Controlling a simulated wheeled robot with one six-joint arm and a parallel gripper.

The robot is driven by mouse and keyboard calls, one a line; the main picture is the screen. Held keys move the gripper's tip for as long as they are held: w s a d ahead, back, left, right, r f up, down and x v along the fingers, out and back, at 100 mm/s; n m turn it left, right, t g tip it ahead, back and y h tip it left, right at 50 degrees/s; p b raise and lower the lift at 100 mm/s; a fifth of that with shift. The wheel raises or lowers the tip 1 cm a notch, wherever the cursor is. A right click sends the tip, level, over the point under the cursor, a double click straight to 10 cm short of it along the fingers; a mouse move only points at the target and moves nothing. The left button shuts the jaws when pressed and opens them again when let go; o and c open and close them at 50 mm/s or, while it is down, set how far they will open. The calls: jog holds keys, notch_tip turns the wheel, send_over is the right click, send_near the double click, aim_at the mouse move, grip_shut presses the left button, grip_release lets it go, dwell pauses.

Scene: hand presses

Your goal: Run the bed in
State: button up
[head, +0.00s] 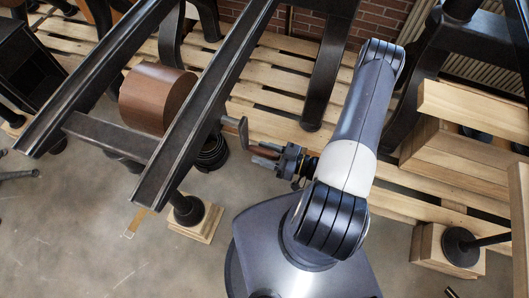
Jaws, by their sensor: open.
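Two long dark rails of a hand press run slanting through the left half of the head view, the left rail (95,78) and the right rail (205,105). A brown drum (157,97) sits between and below them. A bent metal crank (241,131) sticks out on the right side of the right rail. A brownish grip appears to run from it towards my gripper (262,156). My gripper is open, right at the grip's end. I cannot tell whether the fingers are around the grip or beside it. I cannot make out the bed itself.
Wooden pallets (275,75) lie under the press. A black press foot stands on a wooden block (203,222) below the rails. Stacked timber (455,150) and another dark machine (465,45) are at the right. Bare concrete floor (75,235) is open at lower left.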

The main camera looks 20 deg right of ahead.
notch_tip(320, 180, up, 9)
jog(key=p, duration=0.8)
jog(key=shift+s+r, duration=0.1)
jog(key=shift+r, duration=0.05)
jog(key=shift+f, duration=0.2)
notch_tip(320, 180, down, 10)
jog(key=b, duration=0.9)
jog(key=shift+r, duration=0.15)
jog(key=shift+r, duration=0.1)
jog(key=shift+f, duration=0.2)
jog(key=shift+w+d+r+n+b, duration=0.1)
jog(key=shift+w+d+n+b, duration=0.3)
jog(key=shift+w+n, duration=0.25)
jog(key=shift+w+d, duration=0.15)
jog(key=shift+w, duration=0.05)
dwell(1.0)
jog(key=shift+r, duration=0.1)
